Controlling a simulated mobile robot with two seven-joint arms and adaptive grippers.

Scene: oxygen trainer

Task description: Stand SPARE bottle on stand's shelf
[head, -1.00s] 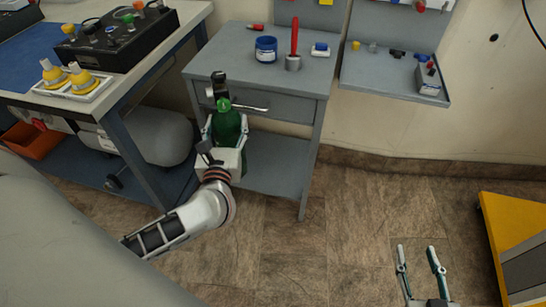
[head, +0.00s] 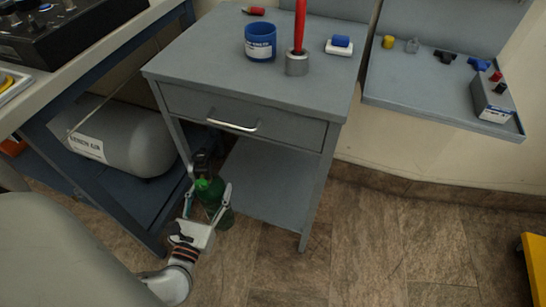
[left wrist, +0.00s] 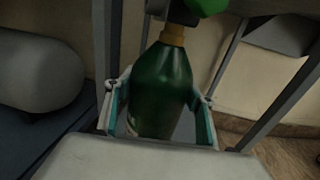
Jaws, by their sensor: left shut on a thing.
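The green SPARE bottle (head: 213,195) with a black valve on top is held by my left gripper (head: 210,203) at the front left of the grey stand (head: 245,70). The left wrist view shows the bottle (left wrist: 160,90) upright between the two fingers of my left gripper (left wrist: 158,115), with a brass neck and a green knob above. The stand's lower shelf (head: 270,185) lies behind and right of the bottle and is bare where it shows. I cannot tell whether the bottle's base is over the shelf. My right gripper is not in view.
The stand's drawer (head: 240,115) with a metal handle is above the bottle. A blue tub (head: 260,42) and a red-handled tool (head: 298,40) stand on its top. A grey cylinder (head: 125,138) lies under the left bench.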

